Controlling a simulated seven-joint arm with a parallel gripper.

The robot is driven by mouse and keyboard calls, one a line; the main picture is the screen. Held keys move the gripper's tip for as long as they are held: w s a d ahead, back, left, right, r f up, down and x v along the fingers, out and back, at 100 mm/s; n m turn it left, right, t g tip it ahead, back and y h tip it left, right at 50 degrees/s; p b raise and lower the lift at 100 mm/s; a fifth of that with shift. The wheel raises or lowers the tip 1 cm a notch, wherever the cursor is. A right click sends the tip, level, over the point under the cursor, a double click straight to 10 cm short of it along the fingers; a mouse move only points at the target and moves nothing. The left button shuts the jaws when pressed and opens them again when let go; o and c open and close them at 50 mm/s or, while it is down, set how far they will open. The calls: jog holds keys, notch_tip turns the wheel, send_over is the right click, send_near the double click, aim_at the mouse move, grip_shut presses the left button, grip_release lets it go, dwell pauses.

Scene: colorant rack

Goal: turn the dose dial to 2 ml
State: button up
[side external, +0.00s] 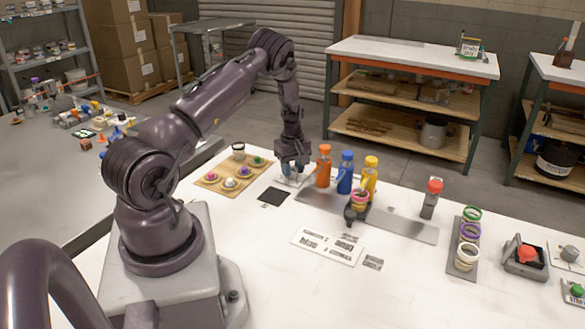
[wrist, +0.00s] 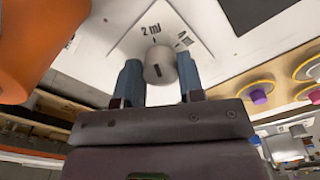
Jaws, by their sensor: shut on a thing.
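The dose dial (wrist: 159,66) is a small light grey knob on a white plate (wrist: 205,45), seen in the wrist view. A "2 ml" label with a short tick is printed just beyond it, and another label, too skewed to read, sits to the right. A dark mark shows on the knob's face. It is roughly in line with the 2 ml tick, but I cannot tell its exact setting. My gripper (wrist: 160,76) has its two blue-grey fingers on either side of the knob, shut on it. In the side view my gripper (side external: 292,170) points down at the plate and hides the dial.
Orange (side external: 324,166), blue (side external: 345,173) and yellow (side external: 371,178) bottles stand close to the right of my gripper. A wooden board (side external: 212,184) with coloured knobs lies to the left. A dark square pad (side external: 273,197) lies in front. Farther right are a ring rack (side external: 466,258) and a red button.

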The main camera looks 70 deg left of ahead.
aim_at(292, 169)
dwell(0.4)
jog(key=o, duration=0.9)
jog(key=shift+r, duration=0.1)
notch_tip(292, 169, up, 13)
jog(key=shift+f, duration=0.1)
